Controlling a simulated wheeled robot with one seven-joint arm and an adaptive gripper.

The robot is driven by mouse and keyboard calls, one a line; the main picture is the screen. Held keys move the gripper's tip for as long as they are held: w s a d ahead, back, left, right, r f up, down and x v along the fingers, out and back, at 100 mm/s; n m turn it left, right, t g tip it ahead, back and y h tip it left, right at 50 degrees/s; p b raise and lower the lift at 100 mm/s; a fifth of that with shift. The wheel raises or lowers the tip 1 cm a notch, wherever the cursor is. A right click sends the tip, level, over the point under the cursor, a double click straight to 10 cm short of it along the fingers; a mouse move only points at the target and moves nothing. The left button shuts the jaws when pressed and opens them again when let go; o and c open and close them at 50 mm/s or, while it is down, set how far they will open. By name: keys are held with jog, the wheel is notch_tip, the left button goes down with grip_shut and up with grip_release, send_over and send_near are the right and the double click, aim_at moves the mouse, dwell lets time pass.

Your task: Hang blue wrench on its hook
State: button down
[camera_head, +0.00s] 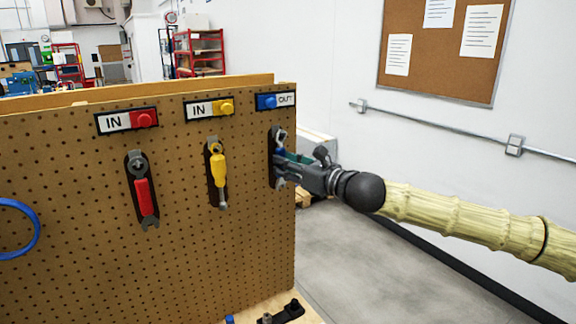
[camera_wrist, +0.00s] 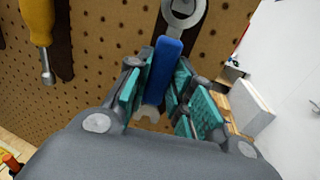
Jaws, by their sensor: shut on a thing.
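The blue wrench (camera_wrist: 166,68) has a blue handle and grey metal ends, and it hangs roughly upright against the pegboard. Its ring end (camera_wrist: 184,12) is at the top of the wrist view, over a black backing strip; whether it sits on the hook cannot be told. My gripper (camera_wrist: 155,88) is shut on the blue handle with its green-padded fingers. In the head view my gripper (camera_head: 284,170) is at the right edge of the pegboard, below the blue OUT label (camera_head: 275,101). The wrench's upper end (camera_head: 279,138) shows above the fingers; most of the handle is hidden.
A blue ring (camera_head: 35,235) is at far left. A white wall stands right.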

jog(key=c, duration=1.2)
grip_release()
jog(key=shift+o, duration=0.2)
